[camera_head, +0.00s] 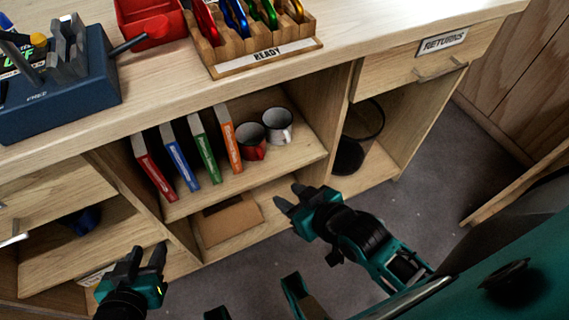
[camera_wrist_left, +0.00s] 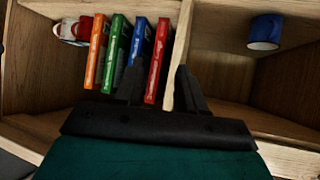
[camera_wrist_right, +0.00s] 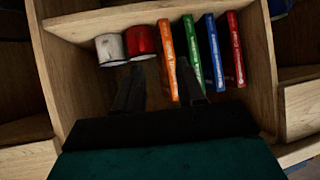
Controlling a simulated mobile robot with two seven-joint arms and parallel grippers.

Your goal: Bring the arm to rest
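My left gripper (camera_head: 146,260) is at the lower left of the head view, in front of the lower shelves. Its two fingers stand apart with nothing between them, and they also show in the left wrist view (camera_wrist_left: 160,85). My right gripper (camera_head: 284,198) is near the middle, in front of the shelf opening. Its fingers are apart and empty, as the right wrist view (camera_wrist_right: 162,92) shows. Both grippers are clear of the shelf contents in the head view. Parts of my arms hide some of the floor.
The wooden counter (camera_head: 150,95) carries a rack of carabiners marked READY (camera_head: 265,58), a red bin (camera_head: 150,22) and a blue device (camera_head: 60,105). Below are several books (camera_head: 205,148), a red mug (camera_head: 251,141), a white mug (camera_head: 278,126) and a black wire basket (camera_head: 358,138). Grey floor (camera_head: 420,215) is open at right.

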